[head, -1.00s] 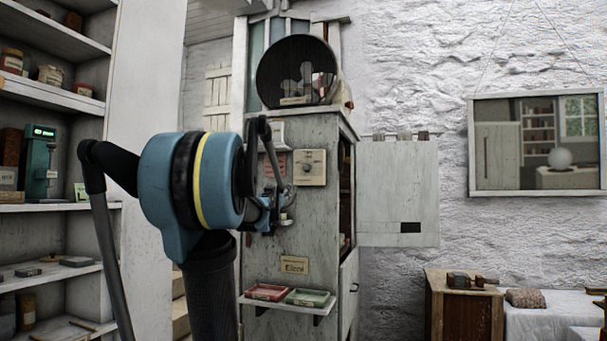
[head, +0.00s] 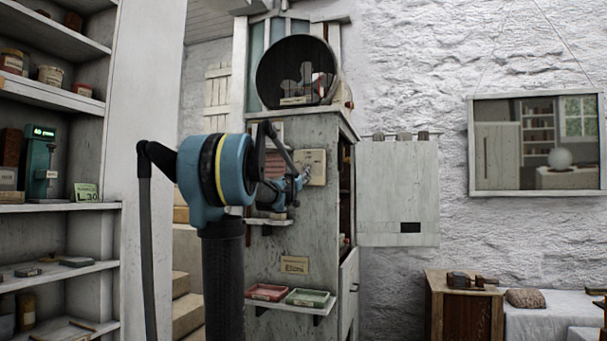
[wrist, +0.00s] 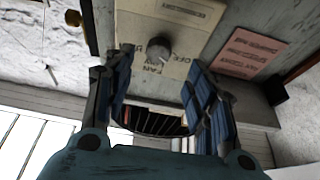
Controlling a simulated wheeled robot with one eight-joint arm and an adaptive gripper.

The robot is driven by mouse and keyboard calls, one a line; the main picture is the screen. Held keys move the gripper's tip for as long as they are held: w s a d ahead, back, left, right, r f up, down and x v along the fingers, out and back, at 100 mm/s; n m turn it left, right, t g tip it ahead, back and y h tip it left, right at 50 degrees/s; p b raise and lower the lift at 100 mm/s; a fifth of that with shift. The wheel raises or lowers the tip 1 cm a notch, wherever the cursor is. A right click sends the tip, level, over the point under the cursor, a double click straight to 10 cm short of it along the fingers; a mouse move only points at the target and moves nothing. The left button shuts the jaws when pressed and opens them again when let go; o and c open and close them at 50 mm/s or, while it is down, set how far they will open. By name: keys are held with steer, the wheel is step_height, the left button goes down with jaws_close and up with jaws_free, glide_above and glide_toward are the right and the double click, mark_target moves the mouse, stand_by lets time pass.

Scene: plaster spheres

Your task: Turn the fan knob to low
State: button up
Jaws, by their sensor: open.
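The fan knob (wrist: 158,48) is a small round grey knob on a cream plate (wrist: 190,18) with printed lettering, which appears turned round in the wrist view. The plate (head: 317,168) is fixed to the front of a tall pale cabinet (head: 312,225). My gripper (wrist: 158,82) is open and empty. Its blue finger pads stand apart, with the knob showing beyond and between their tips. In the head view my gripper (head: 299,183) is at the plate's lower left and partly covers it. I cannot tell whether it touches the knob, and the knob's setting is unreadable.
A round dark fan (head: 297,72) stands on the cabinet. A small shelf (head: 290,307) with red and green trays sticks out below. A panel (head: 397,190) extends to the cabinet's right. Shelving (head: 60,205) stands at left. A pink notice (wrist: 250,53) is near the plate.

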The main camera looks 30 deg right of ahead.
mark_target(305, 168)
steer(key=x, duration=0.7)
steer(key=shift+w+d+r, duration=0.1)
steer(key=shift+w+r, duration=0.05)
